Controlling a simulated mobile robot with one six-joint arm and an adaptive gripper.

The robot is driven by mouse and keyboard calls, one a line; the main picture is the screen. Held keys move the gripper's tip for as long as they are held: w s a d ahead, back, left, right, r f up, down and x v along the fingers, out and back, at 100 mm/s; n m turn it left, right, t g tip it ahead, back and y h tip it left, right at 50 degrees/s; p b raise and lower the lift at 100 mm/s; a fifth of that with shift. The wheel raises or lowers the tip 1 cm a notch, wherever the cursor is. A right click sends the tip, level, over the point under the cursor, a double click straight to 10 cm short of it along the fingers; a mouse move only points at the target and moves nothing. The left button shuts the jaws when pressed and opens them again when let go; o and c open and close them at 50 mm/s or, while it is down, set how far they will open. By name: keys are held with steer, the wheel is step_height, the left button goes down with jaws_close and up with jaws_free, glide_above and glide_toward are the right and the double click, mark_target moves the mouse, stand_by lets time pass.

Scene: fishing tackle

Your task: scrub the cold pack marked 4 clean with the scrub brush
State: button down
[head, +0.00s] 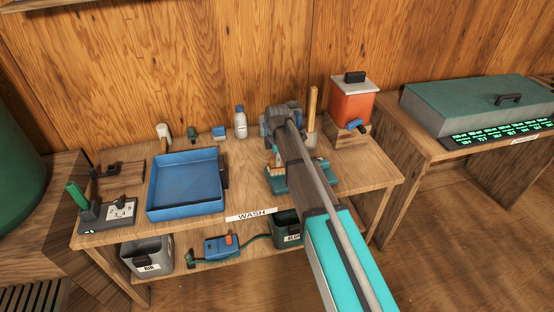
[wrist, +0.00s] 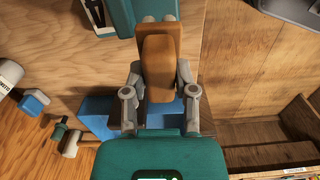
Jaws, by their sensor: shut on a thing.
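My gripper (wrist: 160,92) is shut on a brown wooden block, which looks like the scrub brush (wrist: 158,65). Its bristles are not visible. In the head view my gripper (head: 280,122) is above the right part of the wash bench, and my arm hides most of what it holds. A teal holder (head: 325,184) is on the bench below it, partly behind my arm.
A blue basin (head: 185,208) fills the bench's left middle. A white bottle (head: 240,123) and a blue block (head: 218,133) stand behind it. An upright wooden handle (head: 312,105) and an orange dispenser (head: 352,102) are to the right. A grey bin (head: 150,255) is on the lower shelf.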

steer(key=shift+r+p, duration=0.5)
steer(key=shift+r, duration=0.25)
